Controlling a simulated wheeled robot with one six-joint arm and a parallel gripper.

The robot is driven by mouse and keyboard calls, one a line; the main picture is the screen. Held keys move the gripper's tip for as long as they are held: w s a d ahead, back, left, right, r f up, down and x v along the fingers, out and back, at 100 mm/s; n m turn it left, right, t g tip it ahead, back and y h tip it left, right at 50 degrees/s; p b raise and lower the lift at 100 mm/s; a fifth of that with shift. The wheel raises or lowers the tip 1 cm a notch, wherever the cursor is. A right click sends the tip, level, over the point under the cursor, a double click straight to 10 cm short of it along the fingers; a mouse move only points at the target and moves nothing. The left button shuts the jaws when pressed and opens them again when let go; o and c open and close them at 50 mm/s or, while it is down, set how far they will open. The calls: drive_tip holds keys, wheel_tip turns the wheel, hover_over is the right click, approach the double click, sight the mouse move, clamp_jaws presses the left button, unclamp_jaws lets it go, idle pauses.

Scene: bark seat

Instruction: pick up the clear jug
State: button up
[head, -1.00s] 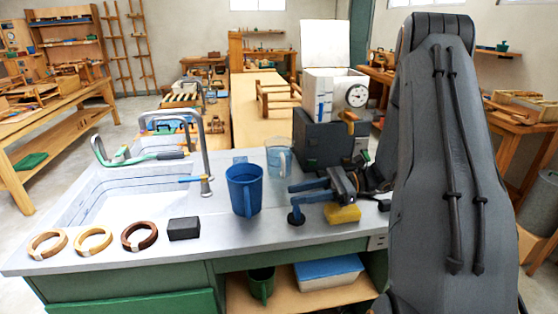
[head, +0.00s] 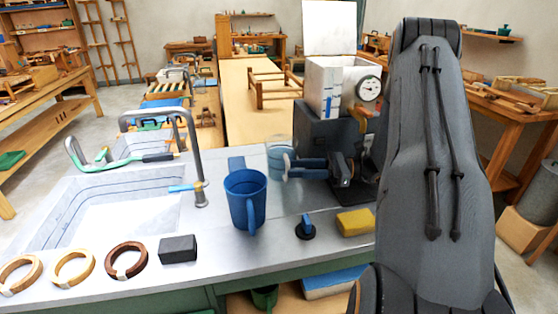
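The clear jug (head: 276,156) is see-through with a faint blue tint. It stands upright on the grey worktop, behind and to the right of a blue jug. My gripper (head: 287,168), with blue fingers, reaches in from the right at the clear jug's right side. The fingers show one above the other with a gap between them, so it looks open. The tips overlap the jug's right edge in the picture. I cannot tell whether they touch it. The jug's handle side is partly hidden by the fingers.
The blue jug (head: 246,200) stands close to the front left. A small blue-and-black knobbed piece (head: 305,228) and a yellow sponge (head: 355,222) lie in front. A dark box (head: 318,136) stands behind. The sink (head: 110,215) and tap (head: 195,160) are left.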

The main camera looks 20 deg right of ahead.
drive_tip(key=shift+p+x, duration=1.65)
drive_tip(key=shift+x, duration=1.9)
drive_tip(key=shift+c, duration=0.4)
clamp_jaws()
drive_tip(key=shift+d, duration=0.1)
